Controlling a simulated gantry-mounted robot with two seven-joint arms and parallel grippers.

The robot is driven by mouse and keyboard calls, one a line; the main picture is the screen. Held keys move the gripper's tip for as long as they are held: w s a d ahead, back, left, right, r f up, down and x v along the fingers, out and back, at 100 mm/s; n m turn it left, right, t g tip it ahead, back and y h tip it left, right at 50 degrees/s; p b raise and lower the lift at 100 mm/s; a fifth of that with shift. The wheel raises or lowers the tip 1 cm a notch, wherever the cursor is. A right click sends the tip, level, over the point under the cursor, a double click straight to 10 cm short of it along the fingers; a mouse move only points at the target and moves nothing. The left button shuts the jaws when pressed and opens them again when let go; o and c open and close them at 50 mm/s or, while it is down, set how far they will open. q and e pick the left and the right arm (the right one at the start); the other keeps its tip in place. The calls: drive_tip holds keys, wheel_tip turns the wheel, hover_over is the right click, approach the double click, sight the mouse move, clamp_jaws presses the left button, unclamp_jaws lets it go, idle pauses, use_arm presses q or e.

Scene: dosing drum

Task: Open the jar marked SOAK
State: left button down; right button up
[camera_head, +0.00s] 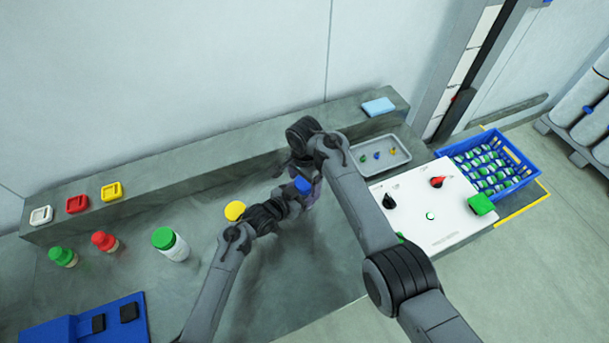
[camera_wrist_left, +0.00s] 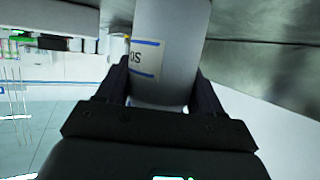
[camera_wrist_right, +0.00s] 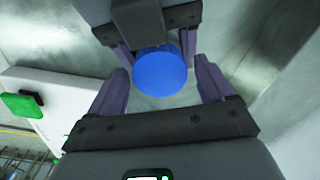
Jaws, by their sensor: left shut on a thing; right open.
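A pale jar (camera_wrist_left: 172,40) with a blue-striped white label shows in the left wrist view; the label's letters are only partly readable. My left gripper (camera_wrist_left: 160,88) is shut on the jar's body. The jar's blue lid (camera_head: 303,185) shows in the head view between my two grippers, and the body is mostly hidden there. In the right wrist view the blue lid (camera_wrist_right: 160,73) sits between the fingers of my right gripper (camera_wrist_right: 163,78), which is open around it with gaps at the sides. I cannot tell whether a finger touches the lid.
A grey tray (camera_head: 360,169) and a white panel (camera_head: 450,225) with knobs are at the right. A blue crate (camera_head: 525,186) of bottles stands beyond.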

drive_tip(key=shift+c, duration=0.5)
drive_tip(key=c, duration=1)
drive_tip(key=n, duration=0.6)
drive_tip(key=shift+n, duration=0.4)
drive_tip(key=o, duration=1.2)
